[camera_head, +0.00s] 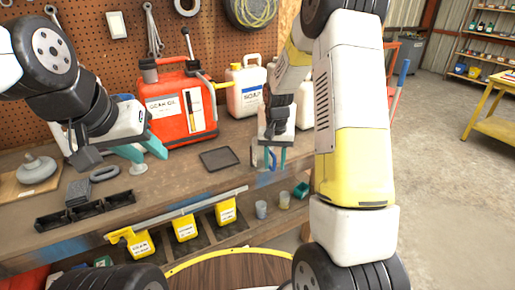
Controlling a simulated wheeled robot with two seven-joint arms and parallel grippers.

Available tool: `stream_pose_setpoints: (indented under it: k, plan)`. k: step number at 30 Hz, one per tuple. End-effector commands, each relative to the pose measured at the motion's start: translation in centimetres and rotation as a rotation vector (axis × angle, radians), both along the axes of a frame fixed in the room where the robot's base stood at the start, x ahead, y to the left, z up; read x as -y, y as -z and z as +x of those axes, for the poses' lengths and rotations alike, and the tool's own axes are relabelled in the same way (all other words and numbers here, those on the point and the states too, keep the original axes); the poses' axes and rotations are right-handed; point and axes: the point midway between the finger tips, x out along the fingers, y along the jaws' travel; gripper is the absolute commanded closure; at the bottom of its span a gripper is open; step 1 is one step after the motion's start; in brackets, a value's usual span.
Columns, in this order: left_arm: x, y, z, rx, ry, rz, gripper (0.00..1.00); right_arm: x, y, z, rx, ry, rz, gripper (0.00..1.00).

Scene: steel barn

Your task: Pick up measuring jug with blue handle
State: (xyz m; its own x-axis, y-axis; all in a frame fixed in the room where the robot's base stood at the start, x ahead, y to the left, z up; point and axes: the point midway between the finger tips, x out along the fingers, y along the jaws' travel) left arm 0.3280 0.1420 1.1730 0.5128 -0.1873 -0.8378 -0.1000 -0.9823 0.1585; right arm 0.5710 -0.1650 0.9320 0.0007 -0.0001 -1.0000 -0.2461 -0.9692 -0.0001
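My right gripper (269,162) points down at the bench's front edge, with its teal fingers apart. A small blue upright piece (272,158) shows between the fingers and looks like the jug's handle. The jug's clear body cannot be made out well, and the gripper and arm hide part of that spot. I cannot tell whether the fingers touch the blue piece. My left gripper (146,153) is open and empty above the bench at the left, near the red can.
A red jerrycan (180,107) and a white soap jug (246,88) stand at the back of the workbench (205,187). A dark flat tray (219,159) lies between the grippers. Clear cups (261,209) and yellow bins (185,228) are below the front edge.

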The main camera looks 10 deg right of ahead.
Motion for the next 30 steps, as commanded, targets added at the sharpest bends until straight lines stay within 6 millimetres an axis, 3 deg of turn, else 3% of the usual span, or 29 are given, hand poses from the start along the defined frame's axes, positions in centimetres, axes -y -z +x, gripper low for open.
stream_pose_setpoints:
  k: [1,6,7,22,30]
  plan:
    - [0.0,0.0,0.0,0.000,0.000,0.000,0.64,0.0,0.0,0.0,0.000,0.000,0.000,0.65]
    - [0.0,0.0,0.0,0.000,0.000,0.000,0.64,0.0,0.0,0.0,0.000,0.000,0.000,0.98]
    - [0.0,0.0,0.0,0.000,0.000,0.000,0.64,0.0,0.0,0.0,0.000,0.000,0.000,1.00]
    - [0.0,0.0,0.0,0.000,0.000,0.000,0.64,0.0,-0.3,0.0,0.000,0.000,0.000,1.00]
    - [0.0,0.0,0.0,0.000,0.000,0.000,0.64,0.0,-2.9,0.1,0.003,0.000,0.000,1.00]
